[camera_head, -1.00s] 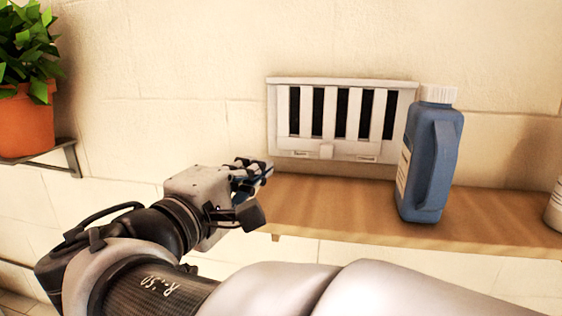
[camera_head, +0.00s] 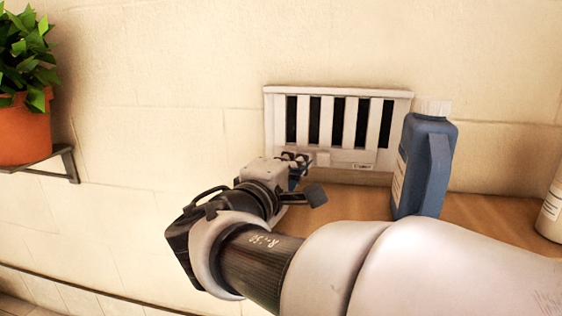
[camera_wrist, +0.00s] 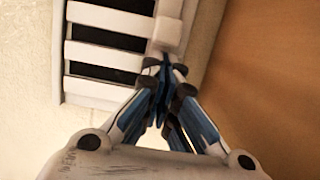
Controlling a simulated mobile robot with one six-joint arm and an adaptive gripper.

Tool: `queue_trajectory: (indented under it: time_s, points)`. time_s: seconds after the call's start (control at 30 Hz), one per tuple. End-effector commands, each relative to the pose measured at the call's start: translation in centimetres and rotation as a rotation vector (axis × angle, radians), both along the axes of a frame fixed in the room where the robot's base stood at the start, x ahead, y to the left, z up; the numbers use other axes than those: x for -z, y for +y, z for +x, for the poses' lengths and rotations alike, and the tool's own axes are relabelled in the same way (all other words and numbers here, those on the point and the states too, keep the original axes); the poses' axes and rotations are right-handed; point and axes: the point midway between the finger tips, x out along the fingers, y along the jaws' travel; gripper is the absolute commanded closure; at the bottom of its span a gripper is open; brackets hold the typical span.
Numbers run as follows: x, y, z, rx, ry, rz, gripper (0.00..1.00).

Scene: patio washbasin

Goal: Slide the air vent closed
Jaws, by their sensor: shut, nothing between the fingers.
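The white air vent (camera_head: 340,96) is on the wall above the wooden shelf. Dark openings show between its white slats, so it stands at least partly open. In the wrist view the vent's slats (camera_wrist: 105,53) are at upper left, with a small white tab (camera_wrist: 168,33) at the lower edge of the slider. My gripper (camera_head: 308,172) is in front of the vent's lower left part, shut and empty. In the wrist view my fingertips (camera_wrist: 164,66) meet just by the tab; I cannot tell whether they touch it.
A blue bottle (camera_head: 428,165) with a white cap stands on the wooden shelf (camera_head: 480,209), close to the vent's right side. A pale container (camera_head: 552,212) is at the far right. A potted plant (camera_head: 24,133) sits on a bracket at left.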

Motion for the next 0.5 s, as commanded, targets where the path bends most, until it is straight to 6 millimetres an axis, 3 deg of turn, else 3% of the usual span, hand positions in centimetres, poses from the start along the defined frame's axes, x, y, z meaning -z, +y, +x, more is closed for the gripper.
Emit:
queue_trajectory:
  time_s: [0.23, 0.5]
  points:
    - [0.1, -0.3, -0.1, 0.002, -0.001, 0.0, 1.0]
    - [0.3, -2.7, -0.5, 0.003, -0.002, 0.001, 1.0]
